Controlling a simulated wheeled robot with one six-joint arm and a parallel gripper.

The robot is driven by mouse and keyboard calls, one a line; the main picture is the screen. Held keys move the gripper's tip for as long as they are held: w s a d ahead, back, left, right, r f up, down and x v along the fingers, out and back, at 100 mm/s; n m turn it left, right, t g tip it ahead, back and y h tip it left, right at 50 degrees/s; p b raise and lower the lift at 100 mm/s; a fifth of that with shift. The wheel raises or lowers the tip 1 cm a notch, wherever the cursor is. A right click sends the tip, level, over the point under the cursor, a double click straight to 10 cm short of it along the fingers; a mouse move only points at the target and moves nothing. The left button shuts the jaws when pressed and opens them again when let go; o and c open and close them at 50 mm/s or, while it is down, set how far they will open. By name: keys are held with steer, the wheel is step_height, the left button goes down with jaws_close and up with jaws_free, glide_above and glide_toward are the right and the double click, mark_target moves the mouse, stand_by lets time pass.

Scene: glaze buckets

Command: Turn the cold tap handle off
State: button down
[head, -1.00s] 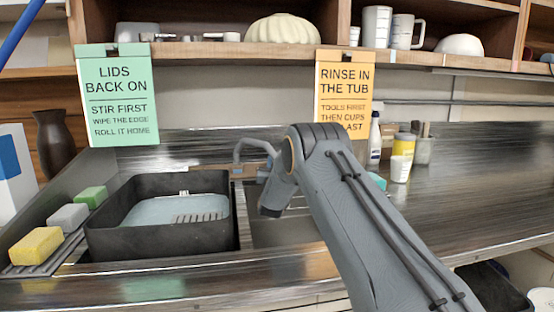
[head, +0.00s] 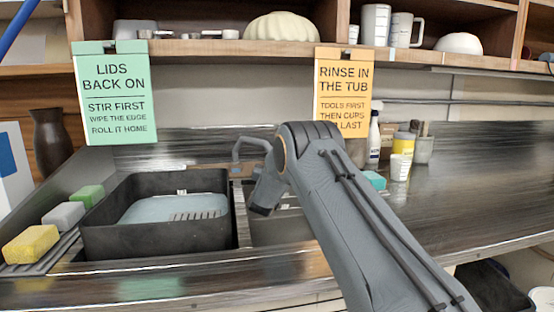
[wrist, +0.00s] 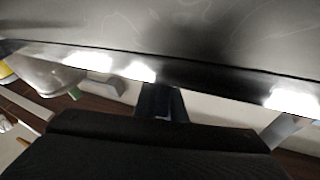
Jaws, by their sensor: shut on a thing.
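The grey tap (head: 251,143) stands at the back of the sink, with its arched spout showing to the left of my arm in the head view. My wrist hides the tap's right side, and I cannot make out the cold handle clearly. My gripper (wrist: 160,103) is at the tap, its dark body filling the bottom of the wrist view. Its fingers are shut on what appears to be the cold tap handle, though the grip itself is mostly hidden. I cannot tell how far the handle is turned.
A black tub (head: 158,238) with pale liquid sits left of the tap. Yellow (head: 31,244), grey and green sponges lie left of it. A spray bottle (head: 374,138), a yellow jar (head: 403,144) and cups stand to the right. Signs hang from the shelf (head: 230,47) above. The right counter is mostly clear.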

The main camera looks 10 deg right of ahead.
steer(key=c, duration=1.8)
jaws_free()
steer(key=shift+n+y, duration=0.3)
steer(key=shift+n, duration=0.1)
steer(key=shift+a+r+n+t+y+p, duration=0.15)
steer(key=shift+n+t+y+p, duration=0.55)
steer(key=shift+n+y+p, duration=0.3)
steer(key=shift+s+a+f+n+g+y+p, duration=0.4)
steer(key=shift+s+g+y+p, duration=1.1)
steer(key=shift+s, duration=4.1)
steer(key=shift+s+a+f+n+g+y+p, duration=0.1)
steer(key=shift+s+a+n+g+y+p, duration=0.65)
steer(key=shift+s+g+p, duration=3.2)
steer(key=shift+s+a+f+n+g+y+b, duration=0.15)
steer(key=shift+s+a+n+g+y, duration=0.5)
steer(key=shift+s, duration=6.55)
steer(key=shift+d+f+y, duration=0.1)
steer(key=shift+d+y, duration=0.15)
steer(key=shift+y, duration=0.05)
